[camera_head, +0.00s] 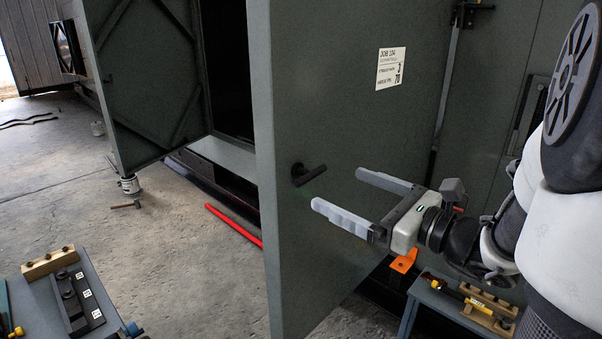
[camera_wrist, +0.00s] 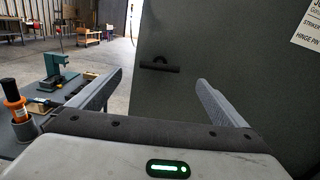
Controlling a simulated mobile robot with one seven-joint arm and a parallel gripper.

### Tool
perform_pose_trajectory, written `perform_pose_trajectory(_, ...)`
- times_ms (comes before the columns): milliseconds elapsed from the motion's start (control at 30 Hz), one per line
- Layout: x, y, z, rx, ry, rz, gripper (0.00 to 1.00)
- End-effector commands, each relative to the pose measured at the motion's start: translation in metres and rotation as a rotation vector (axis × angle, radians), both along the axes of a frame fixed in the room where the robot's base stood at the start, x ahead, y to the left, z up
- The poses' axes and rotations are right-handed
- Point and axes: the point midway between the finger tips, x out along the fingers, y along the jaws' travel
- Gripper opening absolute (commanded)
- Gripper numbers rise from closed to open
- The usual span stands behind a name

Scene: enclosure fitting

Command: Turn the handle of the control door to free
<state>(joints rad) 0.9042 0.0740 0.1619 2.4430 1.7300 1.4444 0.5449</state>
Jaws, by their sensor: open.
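The control door (camera_head: 350,130) is a grey-green panel standing open, with a white job label (camera_head: 390,68) on its face. Its dark handle (camera_head: 309,175) is a short bar near the door's left edge, lying close to level with a slight tilt. My gripper (camera_head: 340,196) is open and empty, its two grey fingers pointing left toward the handle and apart from it. In the wrist view the handle (camera_wrist: 160,66) shows beyond the fingers, between their tips and above them. The door (camera_wrist: 220,50) fills the right of that view.
Another open door (camera_head: 140,80) with diagonal braces stands at the left. A red bar (camera_head: 233,225) lies on the floor by the enclosure. A bench with blocks (camera_head: 60,290) is at lower left. A small table with tools (camera_head: 460,305) and an orange bracket (camera_head: 403,260) are below my gripper.

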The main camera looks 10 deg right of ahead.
Motion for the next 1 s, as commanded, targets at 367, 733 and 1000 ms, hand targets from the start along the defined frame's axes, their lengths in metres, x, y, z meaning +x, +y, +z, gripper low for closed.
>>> perform_pose_trajectory(367, 0.061, 0.045, 0.0, -0.001, 0.001, 0.003, 0.96)
perform_pose_trajectory(733, 0.079, 0.058, 0.0, -0.001, 0.0, 0.0, 0.96)
perform_pose_trajectory(1000, 0.079, 0.057, 0.0, -0.002, 0.0, 0.001, 0.78)
